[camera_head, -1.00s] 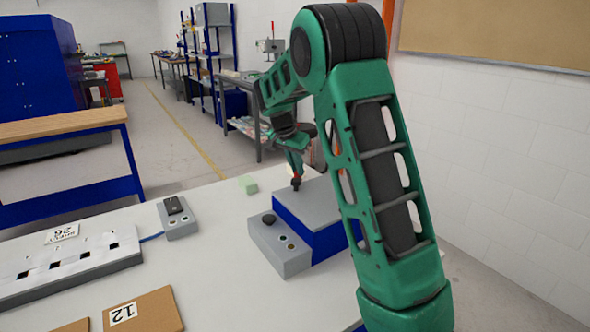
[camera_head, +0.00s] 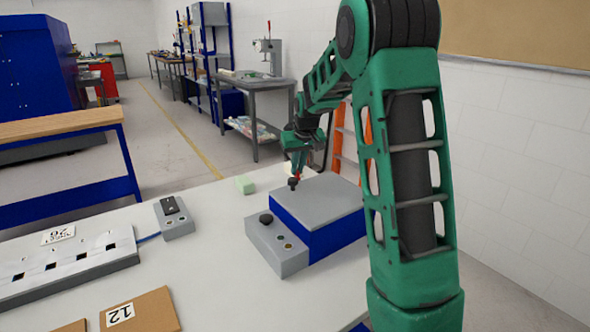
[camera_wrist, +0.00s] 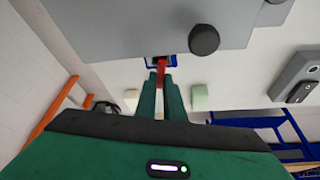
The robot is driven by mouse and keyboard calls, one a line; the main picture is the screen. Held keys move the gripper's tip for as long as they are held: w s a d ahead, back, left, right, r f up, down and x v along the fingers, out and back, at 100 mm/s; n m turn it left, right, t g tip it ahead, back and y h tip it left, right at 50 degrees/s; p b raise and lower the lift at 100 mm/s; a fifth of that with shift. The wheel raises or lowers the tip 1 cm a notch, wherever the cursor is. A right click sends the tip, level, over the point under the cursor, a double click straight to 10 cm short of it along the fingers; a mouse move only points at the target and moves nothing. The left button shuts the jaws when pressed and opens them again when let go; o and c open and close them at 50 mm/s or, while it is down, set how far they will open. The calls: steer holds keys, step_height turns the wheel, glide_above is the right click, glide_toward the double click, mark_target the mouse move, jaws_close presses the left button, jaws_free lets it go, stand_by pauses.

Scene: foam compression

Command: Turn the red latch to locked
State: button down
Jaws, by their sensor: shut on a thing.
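The red latch (camera_wrist: 161,68) sticks out from a small blue mount at the edge of a grey panel in the wrist view. The two green fingers of my gripper (camera_wrist: 161,86) are shut on the latch, one on each side. In the head view my gripper (camera_head: 296,170) is at the far left edge of the blue box with a grey lid (camera_head: 335,200). A bit of red (camera_head: 297,178) shows there, beside a black knob (camera_head: 292,184). The fingers partly hide the latch, and I cannot read a locked mark.
A grey control box (camera_head: 279,247) stands against the blue box. A pale green block (camera_head: 245,184) lies left of my gripper; a cream block (camera_wrist: 131,98) shows in the wrist view. A switch box (camera_head: 174,218) and a slotted tray (camera_head: 65,265) stand further left.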

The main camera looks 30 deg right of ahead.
steer(key=shift+w+d+r+n+y, duration=0.1)
steer(key=shift+n+y, duration=0.15)
steer(key=shift+n, duration=0.5)
steer(key=shift+w+d+r+n+y, duration=0.1)
steer(key=shift+n+y, duration=0.15)
steer(key=shift+n, duration=0.5)
steer(key=c, duration=1.9)
jaws_free()
steer(key=shift+o, duration=0.2)
steer(key=shift+s+f, duration=0.1)
steer(key=shift+f, duration=0.05)
steer(key=v, duration=1)
steer(key=shift+s+r, duration=0.2)
steer(key=shift+r, duration=0.1)
